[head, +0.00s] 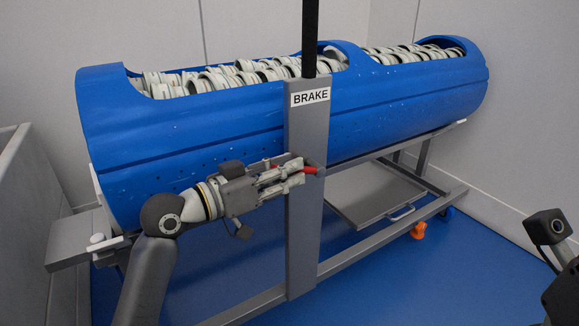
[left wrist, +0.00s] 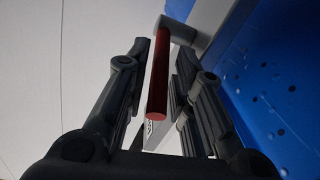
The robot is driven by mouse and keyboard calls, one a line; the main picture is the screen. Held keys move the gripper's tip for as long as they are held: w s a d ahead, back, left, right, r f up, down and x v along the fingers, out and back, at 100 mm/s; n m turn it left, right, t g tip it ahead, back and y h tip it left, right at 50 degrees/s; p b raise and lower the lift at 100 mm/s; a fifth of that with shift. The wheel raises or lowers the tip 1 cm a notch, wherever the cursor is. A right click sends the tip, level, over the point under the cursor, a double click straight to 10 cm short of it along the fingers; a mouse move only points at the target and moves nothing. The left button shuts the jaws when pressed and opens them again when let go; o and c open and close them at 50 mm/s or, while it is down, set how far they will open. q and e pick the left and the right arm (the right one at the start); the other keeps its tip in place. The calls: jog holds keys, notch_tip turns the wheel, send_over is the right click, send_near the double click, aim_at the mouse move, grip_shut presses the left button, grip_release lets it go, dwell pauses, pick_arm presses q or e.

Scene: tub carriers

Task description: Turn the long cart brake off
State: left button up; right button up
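The long cart carries a long blue tub (head: 215,125) on a grey frame (head: 340,252). A grey upright post (head: 305,225) with a BRAKE label (head: 310,96) stands at its near side. A red brake handle (head: 311,170) sticks out from the post toward the left; it also shows in the left wrist view (left wrist: 159,75). My left gripper (head: 298,172) is at the handle, with one finger on each side of it. In the left wrist view the fingers (left wrist: 160,70) look apart, with gaps beside the handle. My right gripper is not seen.
Several pale rings (head: 235,75) fill the tub's top openings. A grey shelf (head: 375,195), an orange caster (head: 418,230) and a blue caster (head: 447,213) are low at the right. Blue floor (head: 440,285) is clear at front right. A grey walled container (head: 20,200) stands left.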

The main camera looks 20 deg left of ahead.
pick_arm(q)
jog(key=shift+w+d, duration=0.3)
jog(key=shift+w, duration=0.1)
grip_shut()
